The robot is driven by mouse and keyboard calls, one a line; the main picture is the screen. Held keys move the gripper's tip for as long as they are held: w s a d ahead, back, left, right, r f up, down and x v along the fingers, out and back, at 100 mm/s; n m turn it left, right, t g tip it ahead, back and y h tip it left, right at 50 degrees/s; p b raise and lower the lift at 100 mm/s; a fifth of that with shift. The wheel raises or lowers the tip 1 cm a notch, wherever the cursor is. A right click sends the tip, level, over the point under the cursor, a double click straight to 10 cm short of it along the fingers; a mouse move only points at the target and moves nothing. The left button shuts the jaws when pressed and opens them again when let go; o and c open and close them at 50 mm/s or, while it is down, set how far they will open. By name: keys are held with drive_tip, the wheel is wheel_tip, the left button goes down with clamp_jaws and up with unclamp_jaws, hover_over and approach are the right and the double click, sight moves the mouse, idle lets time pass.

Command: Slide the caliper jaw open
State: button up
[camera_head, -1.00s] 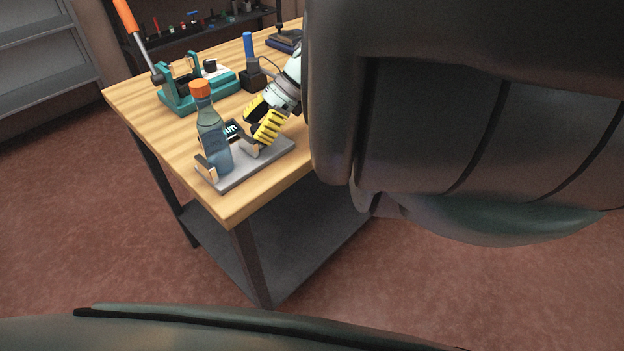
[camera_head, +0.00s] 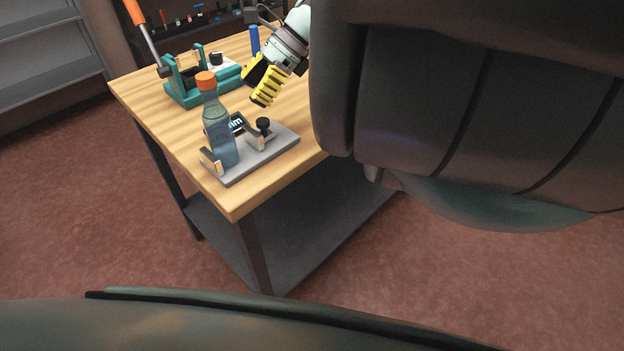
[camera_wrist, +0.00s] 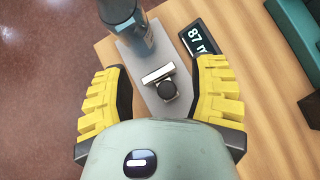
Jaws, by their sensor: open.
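The caliper is a grey base plate (camera_head: 238,172) near the table's front corner, with a fixed jaw (camera_head: 213,160) at its left end. Its sliding jaw (camera_head: 257,143) has a black knob (camera_head: 264,125). A bottle (camera_head: 219,135) with an orange cap stands between the jaws; I cannot tell if the sliding jaw touches it. A small display (camera_head: 237,123) behind the plate reads "87" in the wrist view (camera_wrist: 197,38). My gripper (camera_head: 258,88), with yellow ridged fingers, is open and empty above and behind the knob. In the wrist view the knob (camera_wrist: 167,90) lies between the fingers.
A teal press (camera_head: 200,88) with an orange-handled lever stands behind the caliper on the wooden table (camera_head: 160,110). A blue-handled item (camera_head: 255,42) stands farther back. Bare tabletop lies right of the plate.

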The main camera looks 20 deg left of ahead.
drive_tip(key=shift+w+d+r, duration=0.15)
drive_tip(key=shift+r, duration=0.4)
drive_tip(key=shift+w+d+r, duration=0.1)
drive_tip(key=shift+w+r, duration=0.05)
drive_tip(key=shift+r, duration=0.4)
